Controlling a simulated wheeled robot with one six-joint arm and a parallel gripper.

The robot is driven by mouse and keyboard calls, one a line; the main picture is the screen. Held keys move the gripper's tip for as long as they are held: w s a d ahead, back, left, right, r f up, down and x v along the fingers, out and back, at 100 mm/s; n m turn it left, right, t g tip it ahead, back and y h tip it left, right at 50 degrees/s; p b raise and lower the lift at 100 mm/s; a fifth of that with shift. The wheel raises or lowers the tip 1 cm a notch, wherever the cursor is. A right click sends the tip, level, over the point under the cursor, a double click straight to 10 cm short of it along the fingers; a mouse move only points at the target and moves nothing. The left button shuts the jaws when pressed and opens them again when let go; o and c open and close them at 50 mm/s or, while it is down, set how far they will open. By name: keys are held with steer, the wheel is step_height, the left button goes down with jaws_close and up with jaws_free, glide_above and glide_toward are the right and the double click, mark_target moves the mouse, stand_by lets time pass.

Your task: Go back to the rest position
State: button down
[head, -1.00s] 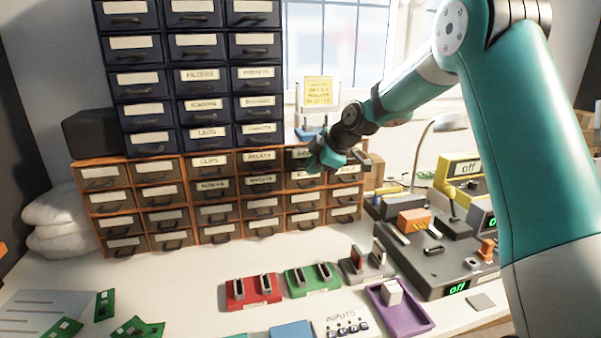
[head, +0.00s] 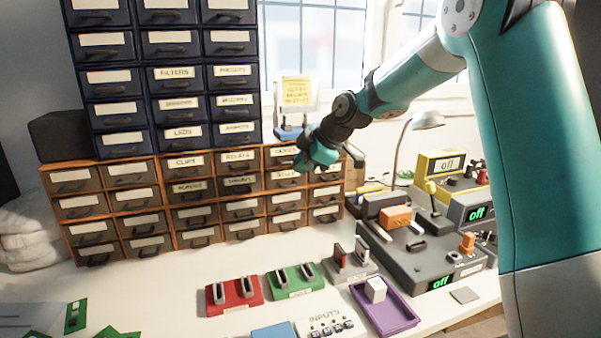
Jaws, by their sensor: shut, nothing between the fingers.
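My gripper (head: 312,164) is at the end of my teal arm, in the upper middle of the head view. It hangs in front of the right part of the orange-framed drawer cabinet (head: 160,211) and hides part of some drawer fronts there. It looks shut and holds nothing that I can see. It is well above the white table top (head: 150,290).
A dark blue drawer stack (head: 163,77) stands on the cabinet. Red (head: 234,294) and green (head: 295,279) holders, a purple tray (head: 386,306) with a white block, and a grey test station (head: 420,258) with "off" displays stand on the table. A lamp (head: 425,121) stands behind.

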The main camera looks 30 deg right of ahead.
steer(key=d+v, duration=0.1)
steer(key=v, duration=0.7)
steer(key=s+a+r+m+g+p, duration=0.35)
steer(key=s+a+p, duration=0.25)
steer(key=s+a, duration=1)
steer(key=s+a+m+g+p, duration=0.1)
steer(key=s+a+m+p, duration=0.1)
steer(key=s, duration=0.5)
steer(key=s+a+m+g+p, duration=0.2)
steer(key=s, duration=0.6)
steer(key=shift+s+a+f, duration=0.2)
steer(key=shift+a, duration=0.2)
